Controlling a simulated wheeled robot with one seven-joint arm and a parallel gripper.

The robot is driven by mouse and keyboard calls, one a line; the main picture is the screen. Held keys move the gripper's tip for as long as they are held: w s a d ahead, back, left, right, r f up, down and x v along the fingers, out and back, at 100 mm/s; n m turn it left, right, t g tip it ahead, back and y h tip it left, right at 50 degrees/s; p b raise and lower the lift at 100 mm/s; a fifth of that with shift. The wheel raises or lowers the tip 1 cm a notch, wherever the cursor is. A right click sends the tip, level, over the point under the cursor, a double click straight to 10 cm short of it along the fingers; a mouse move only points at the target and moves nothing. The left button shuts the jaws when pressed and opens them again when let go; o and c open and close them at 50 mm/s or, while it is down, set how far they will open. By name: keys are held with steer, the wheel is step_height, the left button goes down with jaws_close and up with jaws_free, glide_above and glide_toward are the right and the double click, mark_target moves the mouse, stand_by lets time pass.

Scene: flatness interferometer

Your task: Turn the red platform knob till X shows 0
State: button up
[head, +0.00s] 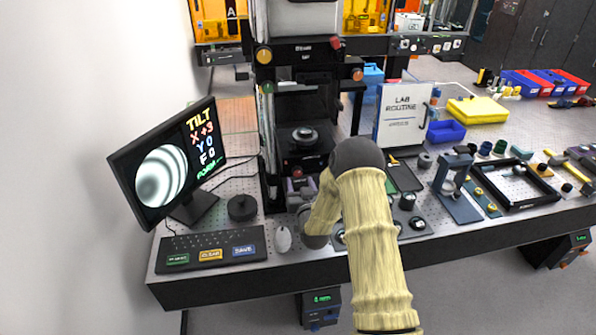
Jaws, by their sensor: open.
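The red platform knob (298,172) is a small red disc low on the front of the dark instrument stand (270,150), under the round stage (304,137). My gripper (299,187) is open, just in front of and below the knob in the picture. I cannot tell whether its fingers touch the knob or stand around it. My yellow-sleeved arm hides the area to its right. The monitor (160,172) at left reads TILT, X +3, Y 0, F 0, beside a picture of curved grey fringes. A green line below these is hard to read.
A keyboard (212,248), a mouse (283,239) and a dark round puck (242,208) lie left of my gripper. Other knobs, yellow (263,55), red (337,42) and orange (357,75), sit higher on the stand. A LAB ROUTINE board (404,114) stands at right.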

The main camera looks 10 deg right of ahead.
mark_target(298, 173)
steer(key=shift+w+d+p, duration=0.15)
steer(key=shift+w+p, duration=0.7)
steer(key=shift+w, duration=1.9)
steer(key=c, duration=1)
